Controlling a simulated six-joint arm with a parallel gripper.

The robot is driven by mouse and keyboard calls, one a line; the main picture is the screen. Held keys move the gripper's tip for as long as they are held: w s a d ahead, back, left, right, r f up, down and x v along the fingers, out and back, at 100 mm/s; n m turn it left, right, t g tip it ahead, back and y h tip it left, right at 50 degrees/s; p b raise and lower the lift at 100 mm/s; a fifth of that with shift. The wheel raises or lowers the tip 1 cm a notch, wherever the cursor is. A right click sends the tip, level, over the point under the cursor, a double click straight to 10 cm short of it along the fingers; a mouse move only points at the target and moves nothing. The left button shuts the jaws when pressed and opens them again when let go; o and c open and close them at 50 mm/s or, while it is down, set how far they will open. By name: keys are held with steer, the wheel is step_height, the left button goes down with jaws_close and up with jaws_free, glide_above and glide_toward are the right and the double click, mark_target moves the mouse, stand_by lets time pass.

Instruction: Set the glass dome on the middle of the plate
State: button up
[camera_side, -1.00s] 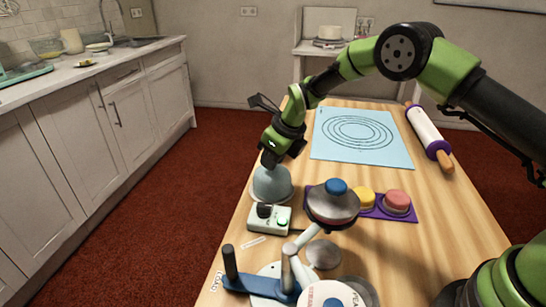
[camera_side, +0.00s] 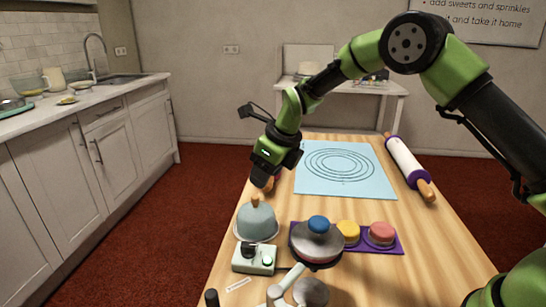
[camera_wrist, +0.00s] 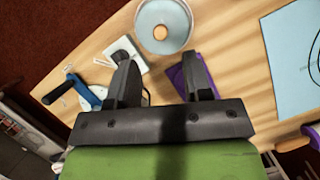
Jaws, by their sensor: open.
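The glass dome (camera_side: 257,224) is pale grey-blue with a round wooden knob on top. It stands upright at the left edge of the wooden table, and it also shows from above in the wrist view (camera_wrist: 163,14). My gripper (camera_side: 262,185) is just above the knob, tilted and apart from it. In the wrist view my gripper (camera_wrist: 161,65) is open, with nothing between its fingers and the dome beyond their tips. I cannot tell which round piece is the plate; a small grey disc (camera_side: 313,292) shows at the front.
A small white device (camera_side: 243,264) stands in front of the dome. Behind lie a blue ringed mat (camera_side: 312,184) and a rolling pin (camera_side: 408,165).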

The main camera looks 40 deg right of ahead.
steer(key=s+d+r+n+t, duration=0.1)
steer(key=s+r+n, duration=0.25)
steer(key=r, duration=0.25)
steer(key=s+d+r+n, duration=0.1)
steer(key=s+r+n, duration=0.2)
steer(key=s+r, duration=0.3)
steer(key=s+r+n+t, duration=0.1)
steer(key=s+r+n, duration=0.1)
steer(key=s+n, duration=0.8)
steer(key=s+r+n+t, duration=0.1)
steer(key=s+r+n, duration=0.1)
steer(key=s+n, duration=0.8)
steer(key=shift+s+d+r+n, duration=0.25)
steer(key=shift+s+r+n, duration=0.1)
steer(key=shift+n, duration=0.1)
